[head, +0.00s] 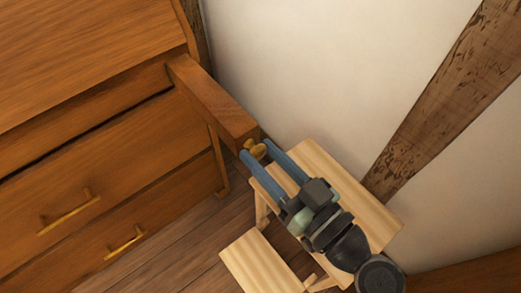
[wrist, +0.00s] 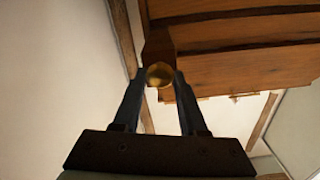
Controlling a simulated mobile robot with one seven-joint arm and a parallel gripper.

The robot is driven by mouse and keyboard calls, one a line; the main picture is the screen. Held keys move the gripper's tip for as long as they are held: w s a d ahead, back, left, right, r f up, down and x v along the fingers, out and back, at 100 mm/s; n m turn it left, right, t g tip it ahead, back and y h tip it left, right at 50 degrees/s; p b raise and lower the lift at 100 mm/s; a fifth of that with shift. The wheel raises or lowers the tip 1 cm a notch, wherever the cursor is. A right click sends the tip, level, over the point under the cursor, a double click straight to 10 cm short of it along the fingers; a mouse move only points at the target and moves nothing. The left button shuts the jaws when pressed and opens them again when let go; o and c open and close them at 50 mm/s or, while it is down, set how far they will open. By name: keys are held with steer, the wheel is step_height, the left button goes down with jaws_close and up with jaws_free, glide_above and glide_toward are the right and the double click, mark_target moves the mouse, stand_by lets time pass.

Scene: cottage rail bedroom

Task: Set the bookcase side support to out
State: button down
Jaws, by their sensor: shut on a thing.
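The bookcase (head: 110,130) is a brown wooden piece with drawers, at the left of the head view. Its side support, a wooden bar (head: 208,98), sticks out from the near right corner toward my gripper. A small brass knob (head: 259,152) sits on the bar's end. My gripper (head: 256,151) has its two blue-grey fingers on either side of the knob and is shut on it. In the wrist view, the knob (wrist: 159,74) lies between the fingertips, with the bar's end (wrist: 158,48) right behind it. The fingers hide part of the knob's sides.
A light wooden step stool (head: 355,195) stands beneath my gripper, its lower step (head: 262,265) nearer the front. A white wall (head: 320,60) with a timber beam (head: 445,95) is close behind and to the right. Drawers with brass handles (head: 70,212) face the open floor (head: 185,250).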

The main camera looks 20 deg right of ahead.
steer(key=shift+c, duration=2.2)
jaws_free()
steer(key=p+v, duration=0.1)
steer(key=v, duration=1.2)
steer(key=shift+p, duration=0.4)
steer(key=shift+w+a, duration=0.1)
steer(key=shift+w, duration=0.05)
